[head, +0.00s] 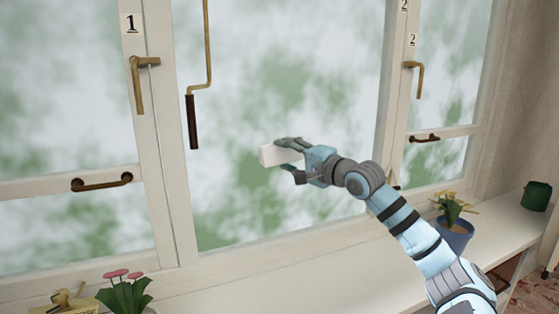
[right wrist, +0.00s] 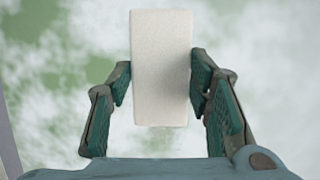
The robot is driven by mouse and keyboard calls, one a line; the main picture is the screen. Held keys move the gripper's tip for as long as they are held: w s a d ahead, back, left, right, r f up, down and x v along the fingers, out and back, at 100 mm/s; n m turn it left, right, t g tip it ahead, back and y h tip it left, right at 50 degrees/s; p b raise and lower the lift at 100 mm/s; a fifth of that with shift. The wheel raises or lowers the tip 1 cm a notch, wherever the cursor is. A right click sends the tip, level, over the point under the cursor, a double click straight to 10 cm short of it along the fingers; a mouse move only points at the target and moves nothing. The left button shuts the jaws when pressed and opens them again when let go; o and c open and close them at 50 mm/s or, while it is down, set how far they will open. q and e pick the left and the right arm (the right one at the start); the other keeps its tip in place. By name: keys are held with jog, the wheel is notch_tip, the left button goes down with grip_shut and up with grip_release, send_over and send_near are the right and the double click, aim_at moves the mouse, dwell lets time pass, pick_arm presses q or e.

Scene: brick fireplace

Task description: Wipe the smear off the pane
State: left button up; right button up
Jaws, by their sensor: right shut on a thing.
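The pane (head: 290,60) is the large middle glass in the white window frame. It shows blurred white and green patches, and I cannot tell the smear apart from them. My right gripper (head: 288,160) is in front of the lower middle of this pane. It is shut on a white block (head: 267,155). In the right wrist view the block (right wrist: 161,70) stands upright between the two green-padded fingers, its far end pointing toward the glass. I cannot tell whether the block touches the pane. My left gripper is not in view.
A brass rod with a dark grip (head: 193,122) hangs before the pane's left side. Brass handles (head: 137,82) sit on the side sashes. On the sill (head: 250,290) stand pink flowers (head: 125,291), a blue flowerpot (head: 455,234) and a green container (head: 536,195).

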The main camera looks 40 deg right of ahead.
jog(key=s+d, duration=0.2)
jog(key=d, duration=0.4)
jog(key=s+d+b, duration=0.1)
jog(key=s+d, duration=0.1)
jog(key=d, duration=0.5)
jog(key=shift+s, duration=0.25)
jog(key=shift+r, duration=0.1)
dwell(0.3)
